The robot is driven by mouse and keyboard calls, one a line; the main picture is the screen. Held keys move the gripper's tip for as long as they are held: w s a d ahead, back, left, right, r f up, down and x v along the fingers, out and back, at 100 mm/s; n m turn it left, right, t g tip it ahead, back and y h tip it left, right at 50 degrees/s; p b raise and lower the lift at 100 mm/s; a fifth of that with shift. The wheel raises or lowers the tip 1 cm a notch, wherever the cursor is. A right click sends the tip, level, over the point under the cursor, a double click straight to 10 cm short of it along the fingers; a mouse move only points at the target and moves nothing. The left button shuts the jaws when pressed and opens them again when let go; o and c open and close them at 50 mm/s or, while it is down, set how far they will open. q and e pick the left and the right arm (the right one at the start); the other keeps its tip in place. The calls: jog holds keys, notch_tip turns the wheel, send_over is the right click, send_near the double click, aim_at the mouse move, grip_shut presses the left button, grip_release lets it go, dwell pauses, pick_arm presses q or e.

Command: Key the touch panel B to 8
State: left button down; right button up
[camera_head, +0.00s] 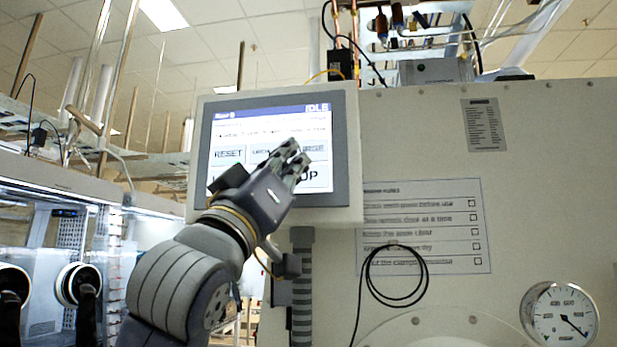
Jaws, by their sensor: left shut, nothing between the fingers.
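The touch panel (230,108) is a grey-framed screen mounted at the upper middle. Its header reads IDLE, with a small label at the left of the header too blurred to read surely. A RESET button shows at the left, and letters ending in "UP" show at lower right. My left gripper (299,160) is shut and empty, in front of the right part of the screen. It hides the middle buttons and much of the lower row. I cannot tell whether the fingertips touch the glass. My right gripper is not in view.
A pale cabinet wall (520,200) fills the right side, with a printed checklist (425,225), a looped black cable (397,297) and a round gauge (562,315). A ribbed grey hose (302,290) hangs below the panel. A lit glovebox with round ports (78,285) stands at lower left.

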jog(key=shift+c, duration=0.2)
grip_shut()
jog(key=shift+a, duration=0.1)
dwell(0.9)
